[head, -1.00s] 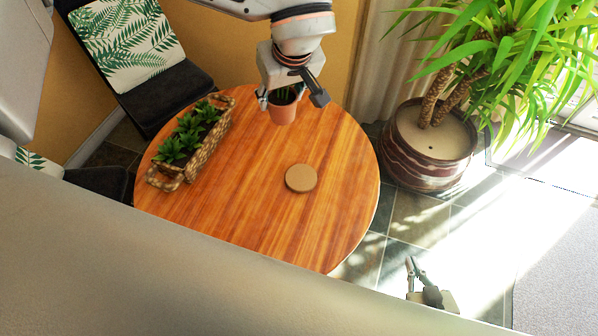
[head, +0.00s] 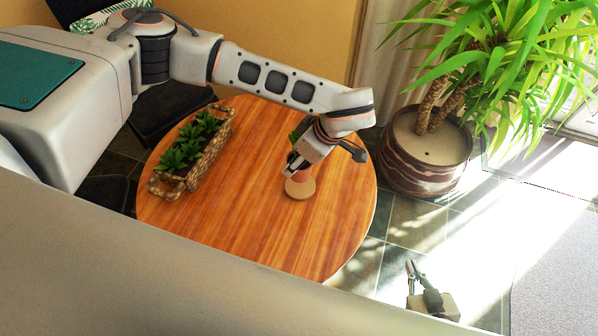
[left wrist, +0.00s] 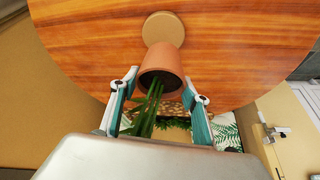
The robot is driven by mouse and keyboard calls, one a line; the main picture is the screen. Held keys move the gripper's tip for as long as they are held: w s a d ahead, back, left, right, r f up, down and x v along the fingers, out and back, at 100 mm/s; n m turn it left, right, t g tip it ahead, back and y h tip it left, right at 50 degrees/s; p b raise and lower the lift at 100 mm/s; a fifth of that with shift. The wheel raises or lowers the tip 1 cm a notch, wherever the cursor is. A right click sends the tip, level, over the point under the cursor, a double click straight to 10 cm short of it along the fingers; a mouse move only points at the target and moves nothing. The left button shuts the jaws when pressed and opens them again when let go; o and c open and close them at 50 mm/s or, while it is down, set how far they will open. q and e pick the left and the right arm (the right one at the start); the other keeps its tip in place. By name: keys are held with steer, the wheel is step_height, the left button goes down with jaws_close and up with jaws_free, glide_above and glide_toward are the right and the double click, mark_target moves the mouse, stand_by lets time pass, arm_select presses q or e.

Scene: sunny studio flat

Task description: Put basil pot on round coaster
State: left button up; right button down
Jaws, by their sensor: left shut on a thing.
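The basil pot, a small terracotta pot (left wrist: 163,60) with green leaves (left wrist: 144,112), is held between the two fingers of my left gripper (left wrist: 160,88). In the head view the left gripper (head: 296,168) hides most of the pot (head: 301,176). The round tan coaster (head: 300,190) lies on the wooden table. The pot is over the coaster and covers part of it; I cannot tell whether they touch. The coaster (left wrist: 163,25) also shows beyond the pot in the left wrist view. My right gripper (head: 415,268) is low at the right, away from the table; its opening is unclear.
The round wooden table (head: 250,230) has a woven basket (head: 211,152) of green plants at its left. A large potted plant (head: 425,165) stands on the floor to the right. A dark chair (head: 170,108) is behind the table. The table's front is clear.

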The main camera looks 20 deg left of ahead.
mark_target(309, 165)
arm_select(q)
steer(key=shift+f, duration=3.15)
steer(key=shift+f, duration=0.1)
steer(key=o, duration=1.2)
steer(key=shift+o, duration=0.2)
steer(key=v, duration=1.2)
steer(key=shift+b, duration=0.4)
steer(key=shift+s, duration=0.1)
